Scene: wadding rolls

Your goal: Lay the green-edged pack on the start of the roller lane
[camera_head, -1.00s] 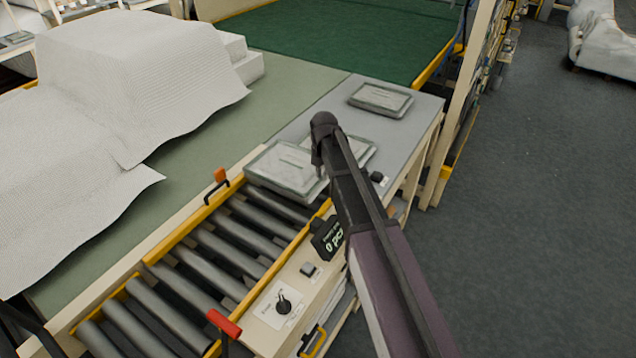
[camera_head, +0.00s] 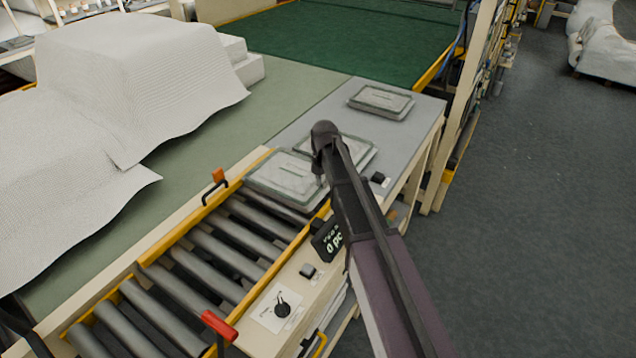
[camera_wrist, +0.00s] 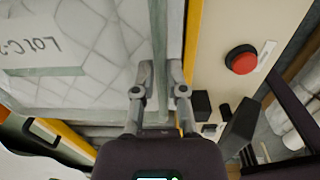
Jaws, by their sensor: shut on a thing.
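The held pack (camera_head: 283,178) is a flat, pale, quilted pack with a grey-green edge. It lies about level over the upper end of the roller lane (camera_head: 205,262), by the grey table; whether it touches the rollers cannot be told. The wrist view shows its pale face with a label and a green edge strip (camera_wrist: 90,62). My gripper (camera_wrist: 160,78) is shut on the pack's side edge, one finger on each side. In the head view my arm mostly hides the fingers.
Two similar packs, a nearer one (camera_head: 358,152) and a farther one (camera_head: 382,100), lie on the grey table (camera_head: 318,108). A yellow rail, a red handle (camera_head: 219,325) and a counter display (camera_head: 328,241) flank the lane. A red button (camera_wrist: 241,60) sits beside my gripper.

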